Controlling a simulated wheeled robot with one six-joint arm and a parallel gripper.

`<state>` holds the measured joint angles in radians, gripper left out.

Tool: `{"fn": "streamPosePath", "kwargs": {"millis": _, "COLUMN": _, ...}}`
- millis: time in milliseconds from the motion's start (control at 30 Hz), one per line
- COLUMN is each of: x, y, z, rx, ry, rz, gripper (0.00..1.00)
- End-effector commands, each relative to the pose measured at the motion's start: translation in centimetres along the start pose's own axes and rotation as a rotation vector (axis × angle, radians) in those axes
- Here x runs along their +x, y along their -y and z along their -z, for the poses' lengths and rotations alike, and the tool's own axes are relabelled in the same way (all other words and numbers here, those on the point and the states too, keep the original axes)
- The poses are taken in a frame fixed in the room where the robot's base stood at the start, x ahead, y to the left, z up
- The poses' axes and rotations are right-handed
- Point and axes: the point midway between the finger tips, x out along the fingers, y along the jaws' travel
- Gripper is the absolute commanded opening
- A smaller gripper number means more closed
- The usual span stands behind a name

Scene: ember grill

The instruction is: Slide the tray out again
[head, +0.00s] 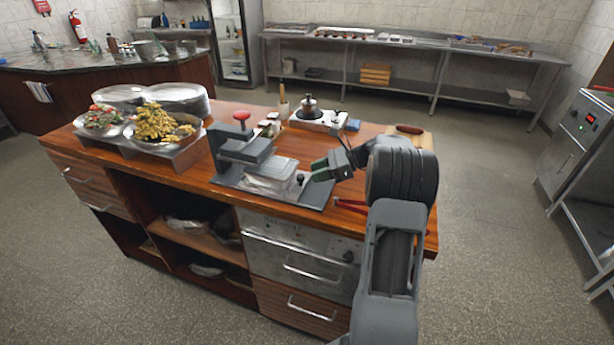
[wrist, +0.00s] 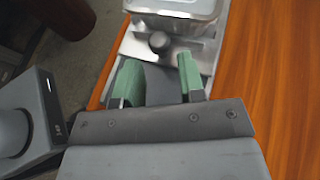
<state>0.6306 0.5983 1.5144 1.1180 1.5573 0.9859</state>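A grey press-like machine (head: 243,152) with a red-topped handle stands on the wooden counter. A clear-walled container (head: 270,174) sits in its sliding metal tray, just clear of the press head on the right side. In the wrist view, the container (wrist: 175,8) is at the top, on the metal tray (wrist: 205,52). The tray's dark round knob (wrist: 160,42) stands just beyond my fingertips, roughly in line with the gap. My gripper (wrist: 158,62) has two green fingers spread apart, with nothing held between them. In the head view, my gripper (head: 318,170) is at the tray's right end.
Food bowls (head: 155,125) in a metal stand are on the counter's left. The counter's front edge (head: 190,186) is close to the machine. The floor around is clear.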

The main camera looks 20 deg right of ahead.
Motion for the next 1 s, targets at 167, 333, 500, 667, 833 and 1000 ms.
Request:
{"fn": "streamPosePath", "kwargs": {"millis": 167, "x": 2.3, "y": -0.1, "z": 0.0, "rx": 0.0, "ry": 0.0, "rz": -0.003, "gripper": 0.37}}
{"fn": "streamPosePath", "kwargs": {"millis": 333, "x": 3.4, "y": 0.0, "z": 0.0, "rx": 0.0, "ry": 0.0, "rz": -0.001, "gripper": 0.37}}
{"fn": "streamPosePath", "kwargs": {"millis": 500, "x": 3.8, "y": -0.1, "z": 0.0, "rx": -0.001, "ry": -0.001, "rz": -0.001, "gripper": 0.37}}
{"fn": "streamPosePath", "kwargs": {"millis": 667, "x": 3.8, "y": 0.0, "z": 0.0, "rx": -0.001, "ry": -0.001, "rz": -0.001, "gripper": 0.37}}
{"fn": "streamPosePath", "kwargs": {"millis": 833, "x": 3.8, "y": 0.0, "z": 0.0, "rx": -0.001, "ry": -0.001, "rz": -0.001, "gripper": 0.25}}
{"fn": "streamPosePath", "kwargs": {"millis": 1000, "x": 3.8, "y": 0.0, "z": 0.0, "rx": -0.001, "ry": -0.001, "rz": 0.0, "gripper": 0.09}}
